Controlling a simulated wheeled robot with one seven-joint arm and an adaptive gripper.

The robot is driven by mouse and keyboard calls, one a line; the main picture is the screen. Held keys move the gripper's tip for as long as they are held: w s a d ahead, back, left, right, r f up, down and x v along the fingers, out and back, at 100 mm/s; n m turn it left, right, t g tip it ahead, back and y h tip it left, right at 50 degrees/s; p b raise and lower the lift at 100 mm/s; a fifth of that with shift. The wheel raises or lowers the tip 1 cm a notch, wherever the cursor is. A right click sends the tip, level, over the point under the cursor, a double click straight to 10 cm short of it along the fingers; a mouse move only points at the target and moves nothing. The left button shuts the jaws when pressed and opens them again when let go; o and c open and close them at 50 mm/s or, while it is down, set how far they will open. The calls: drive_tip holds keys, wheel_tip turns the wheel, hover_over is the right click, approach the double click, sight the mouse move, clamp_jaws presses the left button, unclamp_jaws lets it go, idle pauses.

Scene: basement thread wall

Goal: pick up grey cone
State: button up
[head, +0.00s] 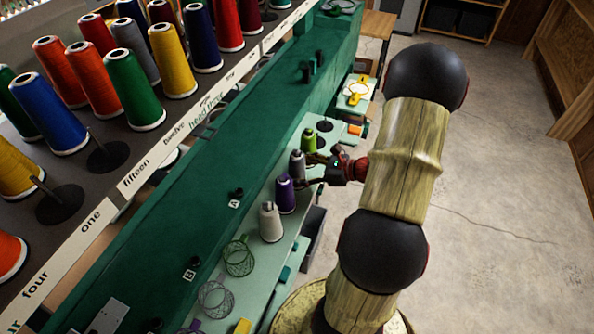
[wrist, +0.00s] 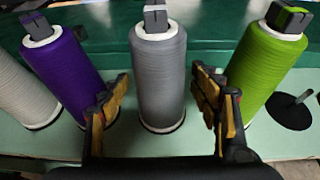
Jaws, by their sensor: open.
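The grey cone (wrist: 158,75) stands upright on a pale green shelf, in the middle of the wrist view. In the head view the grey cone (head: 297,164) is partly hidden by my gripper (head: 318,171). In the wrist view my gripper (wrist: 162,105) is open, one finger on each side of the grey cone's lower part, with gaps visible. A purple cone (wrist: 64,70) stands just left of the left finger. A green cone (wrist: 262,68) stands just right of the right finger.
A white cone (head: 271,222) stands beyond the purple one. An empty black peg base (wrist: 291,111) is right of the green cone. Wire mesh holders (head: 238,258) sit nearer on the shelf (head: 262,258). A dark green ledge (head: 225,160) runs behind the cones. Floor (head: 500,200) on the right is clear.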

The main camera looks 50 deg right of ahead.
drive_tip(key=shift+c, duration=1.2)
drive_tip(key=c, duration=1.1)
